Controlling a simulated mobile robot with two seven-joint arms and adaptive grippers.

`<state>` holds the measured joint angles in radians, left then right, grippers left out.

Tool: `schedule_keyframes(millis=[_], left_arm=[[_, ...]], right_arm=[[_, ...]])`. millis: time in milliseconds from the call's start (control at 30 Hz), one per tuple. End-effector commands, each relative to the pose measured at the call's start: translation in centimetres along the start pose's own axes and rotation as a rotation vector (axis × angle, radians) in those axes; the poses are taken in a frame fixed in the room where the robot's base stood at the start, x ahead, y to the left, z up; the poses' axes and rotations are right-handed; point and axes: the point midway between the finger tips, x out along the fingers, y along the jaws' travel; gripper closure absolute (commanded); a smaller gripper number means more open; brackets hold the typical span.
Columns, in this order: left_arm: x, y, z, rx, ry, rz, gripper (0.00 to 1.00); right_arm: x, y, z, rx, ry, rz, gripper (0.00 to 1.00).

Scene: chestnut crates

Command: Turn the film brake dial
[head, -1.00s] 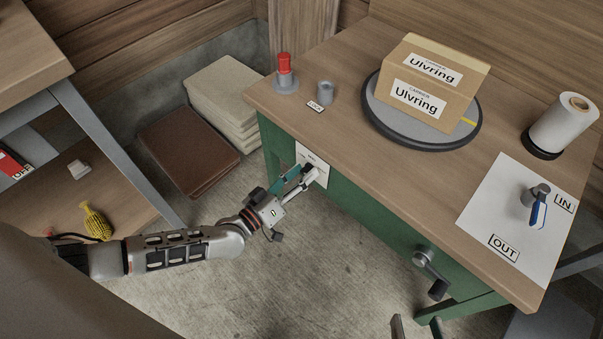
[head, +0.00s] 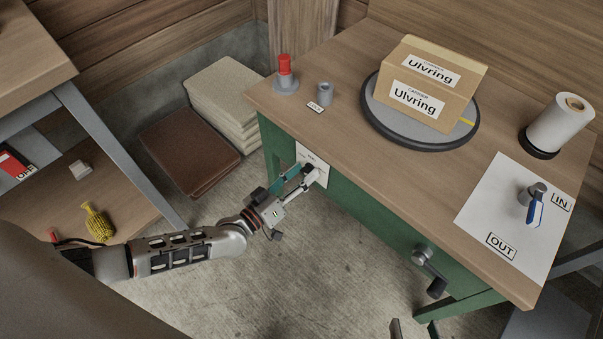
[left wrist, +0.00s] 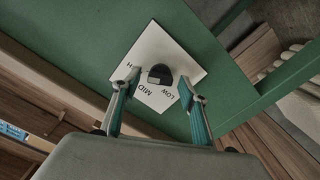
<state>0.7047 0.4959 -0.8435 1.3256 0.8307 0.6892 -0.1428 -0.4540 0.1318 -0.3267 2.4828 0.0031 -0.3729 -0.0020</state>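The film brake dial (left wrist: 159,74) is a small dark knob on a white plate (left wrist: 178,55) fixed to the green front of the bench. The plate reads MID and LOW, with a third label partly hidden by a finger. In the head view the plate (head: 306,156) shows below the bench's left edge, and the gripper hides the dial. My left gripper (left wrist: 158,83) is open, with one finger on each side of the dial and a gap to it. It also shows in the head view (head: 298,176). A small grey-brown tip at the bottom edge may be my right gripper (head: 397,328).
The bench top (head: 345,70) overhangs the plate. On it stand a red-topped knob (head: 285,70), a grey knob (head: 325,94), a carton (head: 430,88) on a turntable and a film roll (head: 562,122). A crank (head: 428,268) sticks out to the right.

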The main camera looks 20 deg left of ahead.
Motion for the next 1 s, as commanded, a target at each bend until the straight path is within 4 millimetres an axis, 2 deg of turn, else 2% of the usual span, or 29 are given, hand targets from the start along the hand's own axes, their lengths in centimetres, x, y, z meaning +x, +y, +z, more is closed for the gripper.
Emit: schedule_keyframes(millis=[233,367,800,1000], left_arm=[[-0.1,0.0,0.0,-0.001,0.000,0.000,0.57],[-1.3,-0.1,0.1,-0.001,-0.002,-0.001,0.57],[-9.5,0.0,0.1,-0.001,-0.002,-0.001,0.57],[-11.6,0.0,0.0,-0.001,-0.001,0.000,0.57]], right_arm=[[0.2,0.0,-0.9,-0.003,0.021,-0.003,0.60],[0.2,0.0,-0.8,-0.002,0.018,-0.003,0.60],[0.2,0.0,-0.6,-0.001,0.013,-0.002,0.60],[0.1,0.0,-0.6,-0.001,0.013,-0.002,0.60]])
